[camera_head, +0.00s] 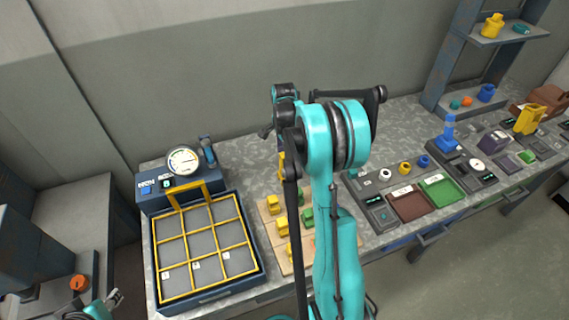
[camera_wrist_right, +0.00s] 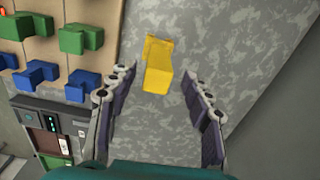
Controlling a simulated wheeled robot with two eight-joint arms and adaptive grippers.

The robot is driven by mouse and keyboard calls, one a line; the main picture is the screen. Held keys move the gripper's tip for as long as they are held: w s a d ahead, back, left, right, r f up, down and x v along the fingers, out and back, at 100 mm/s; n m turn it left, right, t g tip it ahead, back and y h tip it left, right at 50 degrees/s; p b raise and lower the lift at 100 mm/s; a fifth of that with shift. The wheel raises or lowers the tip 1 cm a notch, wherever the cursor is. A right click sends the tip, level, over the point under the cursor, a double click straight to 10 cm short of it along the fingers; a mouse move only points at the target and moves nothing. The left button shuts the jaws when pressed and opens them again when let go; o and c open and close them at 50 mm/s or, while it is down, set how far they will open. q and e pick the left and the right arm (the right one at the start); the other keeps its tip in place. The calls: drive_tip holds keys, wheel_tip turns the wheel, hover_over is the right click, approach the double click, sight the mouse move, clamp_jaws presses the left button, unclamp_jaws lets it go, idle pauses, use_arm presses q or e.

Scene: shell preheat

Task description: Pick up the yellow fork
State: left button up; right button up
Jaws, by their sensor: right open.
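The yellow fork (camera_wrist_right: 158,66) is a small blocky yellow piece on the bare grey counter, beside the wooden board. My right gripper (camera_wrist_right: 159,76) is open above it, and the fork shows between the fingertips with a gap on each side. In the head view a bit of yellow that looks like the fork (camera_head: 282,164) shows behind my right arm. My right gripper's fingers are mostly hidden there by my own arm. My left gripper (camera_head: 115,297) is only partly in view at the lower left, far from the fork.
The wooden board (camera_head: 273,241) holds several yellow, green and blue pieces close to my right gripper. A tray with a yellow grid (camera_head: 262,270) and a gauge box (camera_head: 150,202) stand to the left. Small devices and bins (camera_head: 405,205) fill the counter to the right.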

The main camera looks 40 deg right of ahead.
sight(285, 168)
drive_tip(key=shift+d+f, duration=0.3)
drive_tip(key=shift+d, duration=0.05)
wheel_tip(285, 168, down, 3)
drive_tip(key=shift+r+m+b, duration=0.1)
drive_tip(key=shift+m+b, duration=0.2)
drive_tip(key=shift+b, duration=0.1)
drive_tip(key=f, duration=0.1)
drive_tip(key=f+b, duration=0.1)
drive_tip(key=f, duration=0.3)
drive_tip(key=shift+s+a+f+b, duration=0.1)
drive_tip(key=shift+a+b, duration=0.2)
drive_tip(key=shift+b, duration=0.1)
drive_tip(key=shift+c, duration=1.3)
clamp_jaws()
